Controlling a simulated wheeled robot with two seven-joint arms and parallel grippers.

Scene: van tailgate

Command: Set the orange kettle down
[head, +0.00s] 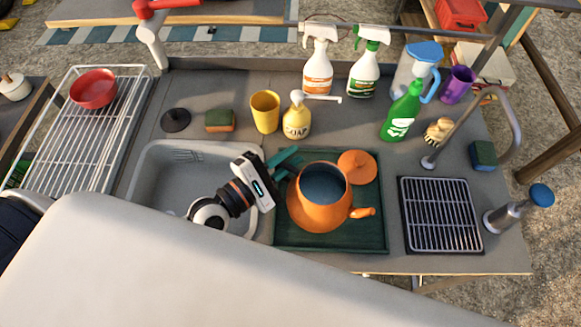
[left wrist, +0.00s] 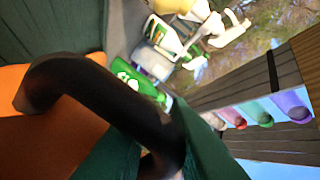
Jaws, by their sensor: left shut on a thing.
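The orange kettle (head: 312,213) is upright and open-topped, over the dark green tray (head: 289,242), its spout to the right. I cannot tell whether its base touches the tray. Its orange lid (head: 357,166) lies on the tray behind the spout. My left gripper (head: 286,162) reaches in from the left, at the kettle's left side. In the left wrist view its green fingers (left wrist: 165,150) are shut on the kettle's black handle (left wrist: 105,100), with the orange body (left wrist: 60,145) beside it. My right gripper is not in view.
A sink (head: 160,170) lies left of the tray and a drain grate (head: 440,215) right. Behind stand a soap dispenser (head: 297,120), a yellow cup (head: 265,112) and a green soap bottle (head: 402,113). A curved tap (head: 513,125) rises at the right.

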